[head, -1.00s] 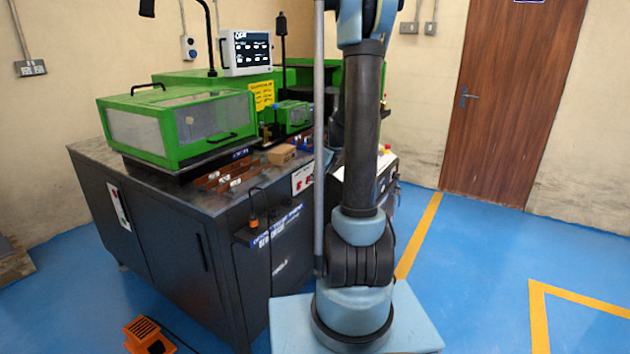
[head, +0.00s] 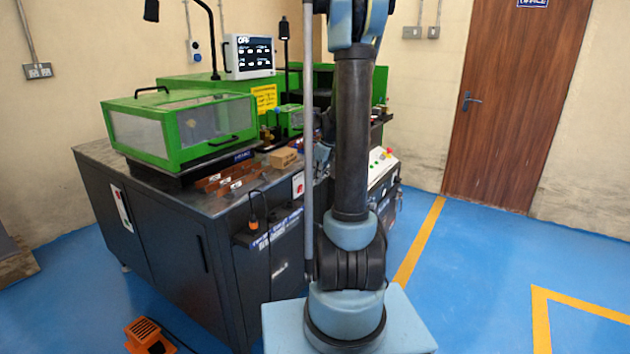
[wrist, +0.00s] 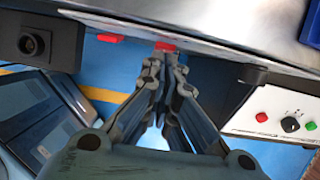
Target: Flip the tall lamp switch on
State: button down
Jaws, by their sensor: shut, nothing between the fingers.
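My gripper (wrist: 164,66) is shut and empty in the wrist view. Its fingertips are close to a small red switch-like part (wrist: 165,46) under the edge of the metal worktop; I cannot tell whether they touch it. A second red part (wrist: 110,38) sits to its left. I cannot tell which belongs to the tall lamp, or how either is set. In the head view, a black bent-neck lamp (head: 211,40) and a straight-post lamp (head: 284,38) rise above the bench. The gripper is hidden in the head view behind my arm.
The worktop edge (wrist: 215,45) lies just above the fingers. A white panel (wrist: 270,118) with buttons and a knob is at right, and a dark box (wrist: 38,40) at left. The green-framed guard (head: 180,125) stands on the dark bench (head: 160,220). Blue floor is free at right.

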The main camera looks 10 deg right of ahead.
jog(key=v, duration=1.1)
jog(key=shift+s+d, duration=0.3)
jog(key=shift+s, duration=0.1)
jog(key=s+a+n+h, duration=0.1)
jog(key=s+a+n, duration=0.2)
jog(key=s+n, duration=0.45)
jog(key=s+a+n, duration=0.3)
jog(key=s+n, duration=0.2)
jog(key=s, duration=0.5)
jog(key=s+f+n+h, duration=0.1)
jog(key=s+f+n, duration=0.4)
jog(key=s+n, duration=0.2)
jog(key=s+a+f+n, duration=0.1)
jog(key=s+f+n, duration=0.4)
jog(key=s, duration=0.5)
jog(key=n, duration=0.2)
jog(key=shift+a+f+n+h, duration=0.25)
jog(key=shift+a+n+h, duration=0.05)
jog(key=shift+n+h, duration=0.1)
